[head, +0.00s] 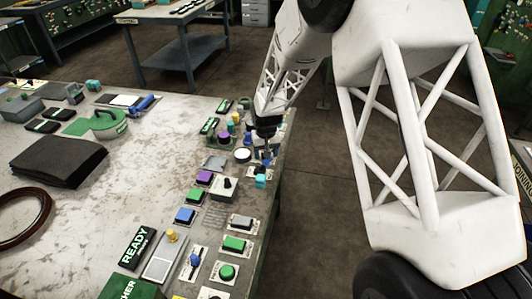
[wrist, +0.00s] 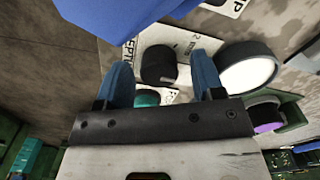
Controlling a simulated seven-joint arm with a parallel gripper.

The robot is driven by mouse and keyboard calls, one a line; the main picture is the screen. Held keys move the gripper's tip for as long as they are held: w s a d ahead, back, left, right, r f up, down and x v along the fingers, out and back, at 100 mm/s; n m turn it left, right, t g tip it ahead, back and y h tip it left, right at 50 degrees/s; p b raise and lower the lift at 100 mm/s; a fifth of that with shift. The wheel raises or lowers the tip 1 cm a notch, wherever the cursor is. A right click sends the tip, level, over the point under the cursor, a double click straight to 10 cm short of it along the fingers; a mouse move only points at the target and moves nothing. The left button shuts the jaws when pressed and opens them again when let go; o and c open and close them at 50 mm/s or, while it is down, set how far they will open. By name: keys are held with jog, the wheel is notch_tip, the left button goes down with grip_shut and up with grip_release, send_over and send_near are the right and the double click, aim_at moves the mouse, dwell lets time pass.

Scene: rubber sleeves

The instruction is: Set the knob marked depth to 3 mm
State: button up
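In the wrist view a dark round knob (wrist: 158,64) sits on a white plate (wrist: 187,42) whose printing is partly readable and seems to say DEPTH. The scale beside it is too small to read surely, and I cannot tell the knob's setting. My gripper (wrist: 160,72) has its two blue fingers apart, one on each side of the knob in the picture, with visible gaps. I cannot tell how far above the knob they are. In the head view my gripper (head: 265,152) points down near the table's right edge, and I cannot make out the depth knob there.
A white round part (wrist: 248,70) and a purple one (wrist: 266,116) lie right of the fingers. A teal part (wrist: 146,97) is between them. A large blue shape (wrist: 120,18) fills the top. Several buttons, including a purple one (head: 204,178), crowd the table (head: 100,205).

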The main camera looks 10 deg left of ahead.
jog(key=shift+r, duration=0.1)
jog(key=shift+r, duration=3.8)
jog(key=shift+s+d+r, duration=0.1)
jog(key=shift+d+r, duration=0.25)
jog(key=shift+r, duration=0.05)
jog(key=s+d+r+m+t, duration=0.1)
jog(key=s+d+r, duration=0.6)
jog(key=d+r, duration=0.3)
jog(key=s+d+r+m, duration=0.2)
jog(key=s+d+r, duration=0.6)
jog(key=d, duration=0.4)
jog(key=s+d+r, duration=0.1)
jog(key=s+d, duration=0.3)
jog(key=s, duration=0.4)
jog(key=s+d+r+m+t, duration=0.1)
jog(key=s+d, duration=0.4)
jog(key=s, duration=0.4)
jog(key=s+d+r+m, duration=0.1)
jog(key=s+d+r, duration=0.1)
jog(key=s+d, duration=0.3)
jog(key=s, duration=0.3)
jog(key=shift+s+t, duration=0.25)
jog(key=shift+t, duration=0.05)
